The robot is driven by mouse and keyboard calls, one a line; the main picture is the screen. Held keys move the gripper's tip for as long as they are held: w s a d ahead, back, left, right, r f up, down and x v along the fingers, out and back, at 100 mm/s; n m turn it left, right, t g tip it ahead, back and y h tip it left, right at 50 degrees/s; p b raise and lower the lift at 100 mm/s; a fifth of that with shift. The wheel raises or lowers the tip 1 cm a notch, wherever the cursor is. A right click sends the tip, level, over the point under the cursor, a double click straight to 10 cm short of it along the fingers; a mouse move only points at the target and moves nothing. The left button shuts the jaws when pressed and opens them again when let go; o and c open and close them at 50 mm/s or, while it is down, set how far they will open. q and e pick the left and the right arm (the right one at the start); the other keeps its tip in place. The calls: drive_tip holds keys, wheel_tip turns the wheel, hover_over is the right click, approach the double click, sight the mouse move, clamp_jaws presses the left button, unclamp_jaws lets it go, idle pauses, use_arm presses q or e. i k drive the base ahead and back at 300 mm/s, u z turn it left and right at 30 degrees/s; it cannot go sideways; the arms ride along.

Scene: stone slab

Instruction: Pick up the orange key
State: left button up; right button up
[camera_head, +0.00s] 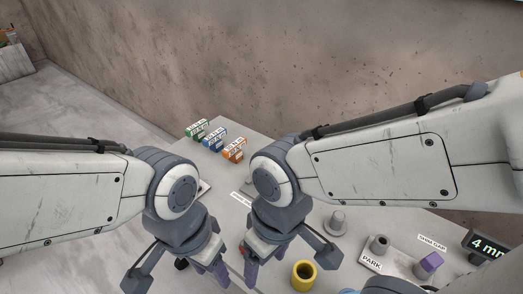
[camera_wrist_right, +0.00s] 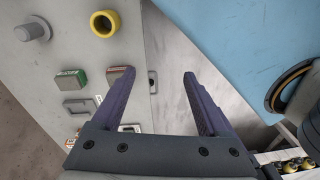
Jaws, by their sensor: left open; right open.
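An orange block with white lettered faces (camera_head: 234,149) stands on the grey slab (camera_head: 330,185), nearest in a row with a blue block (camera_head: 213,138) and a green one (camera_head: 196,129). It is the orange thing I see clearly; I cannot tell a separate key shape. My left gripper (camera_head: 207,268) is open, low in the head view and well short of the orange block. My right gripper (camera_head: 252,268) is beside it, also short of the block. In the right wrist view its jaws (camera_wrist_right: 159,76) are open and empty, past the slab's edge. Arms hide part of the slab.
A yellow ring-shaped cup (camera_head: 303,275) and a grey knob (camera_head: 337,222) stand right of my right gripper. Farther right are a PARK block (camera_head: 372,264), a purple block (camera_head: 429,263) and a display (camera_head: 489,245). In the right wrist view, green (camera_wrist_right: 70,79) and red (camera_wrist_right: 117,76) blocks lie left of the jaws.

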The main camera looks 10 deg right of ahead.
sight(233, 152)
drive_tip(key=u, duration=0.7)
drive_tip(key=k, duration=1.1)
drive_tip(key=u, duration=1.25)
drive_tip(key=i, duration=1.9)
drive_tip(key=z, duration=0.8)
drive_tip(key=i, duration=1.15)
drive_tip(key=z, duration=1.6)
drive_tip(key=i, duration=0.75)
drive_tip(key=z, duration=0.7)
